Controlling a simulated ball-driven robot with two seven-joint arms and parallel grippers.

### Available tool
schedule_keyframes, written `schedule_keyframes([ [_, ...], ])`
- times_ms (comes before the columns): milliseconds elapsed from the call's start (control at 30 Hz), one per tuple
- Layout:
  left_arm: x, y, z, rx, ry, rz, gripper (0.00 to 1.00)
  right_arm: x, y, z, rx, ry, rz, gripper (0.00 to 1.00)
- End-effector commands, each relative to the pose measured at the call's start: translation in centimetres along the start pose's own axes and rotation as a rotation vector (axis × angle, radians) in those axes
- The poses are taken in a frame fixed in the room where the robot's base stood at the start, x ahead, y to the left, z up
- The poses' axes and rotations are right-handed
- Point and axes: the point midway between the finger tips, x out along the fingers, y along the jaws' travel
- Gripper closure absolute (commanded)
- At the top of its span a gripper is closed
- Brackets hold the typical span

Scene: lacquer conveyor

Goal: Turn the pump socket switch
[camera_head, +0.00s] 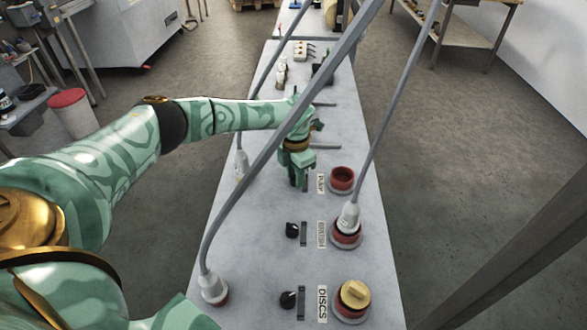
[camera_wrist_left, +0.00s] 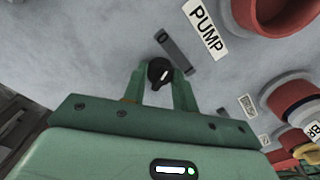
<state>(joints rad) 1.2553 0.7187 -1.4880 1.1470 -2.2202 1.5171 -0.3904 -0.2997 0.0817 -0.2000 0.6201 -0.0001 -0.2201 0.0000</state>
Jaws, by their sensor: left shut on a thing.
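My left gripper (camera_head: 300,182) reaches down over the panel at the pump row and hides the pump switch in the head view. In the left wrist view, the pump switch is a black knob (camera_wrist_left: 157,68) with a white mark, sitting between the fingers of my left gripper (camera_wrist_left: 160,82), which is shut on it. The PUMP label (camera_wrist_left: 205,30) and a dark slotted plate (camera_wrist_left: 175,52) are beside the knob. The red pump socket (camera_head: 342,177) is right of the label (camera_head: 321,184) and has no plug in it. My right gripper is not in view.
Below are similar black switches (camera_head: 291,230) and (camera_head: 288,299). A grey plug (camera_head: 348,217) is in the middle red socket, and a yellow-capped socket (camera_head: 354,296) is beside the DISCS label (camera_head: 322,304). Grey cables (camera_head: 265,170) cross the panel (camera_head: 250,245).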

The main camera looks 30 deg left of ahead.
Motion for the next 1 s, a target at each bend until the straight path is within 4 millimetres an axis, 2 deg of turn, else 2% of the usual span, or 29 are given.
schedule_keyframes([
  [100, -0.3, 0.0, 0.1, -0.063, -0.004, 0.000, 0.95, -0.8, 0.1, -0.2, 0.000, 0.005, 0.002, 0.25],
  [400, -0.2, 0.0, 0.1, -0.159, -0.004, 0.000, 0.95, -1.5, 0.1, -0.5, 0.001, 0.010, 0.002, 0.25],
  [900, -0.1, 0.1, 0.1, -0.176, -0.004, 0.001, 0.95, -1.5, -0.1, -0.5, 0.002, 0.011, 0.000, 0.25],
  [933, -0.1, 0.1, 0.1, -0.176, -0.004, 0.001, 0.64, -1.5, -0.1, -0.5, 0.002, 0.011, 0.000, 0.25],
  [1000, -0.1, 0.1, 0.1, -0.175, -0.004, 0.001, 0.50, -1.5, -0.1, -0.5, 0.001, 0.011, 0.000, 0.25],
])
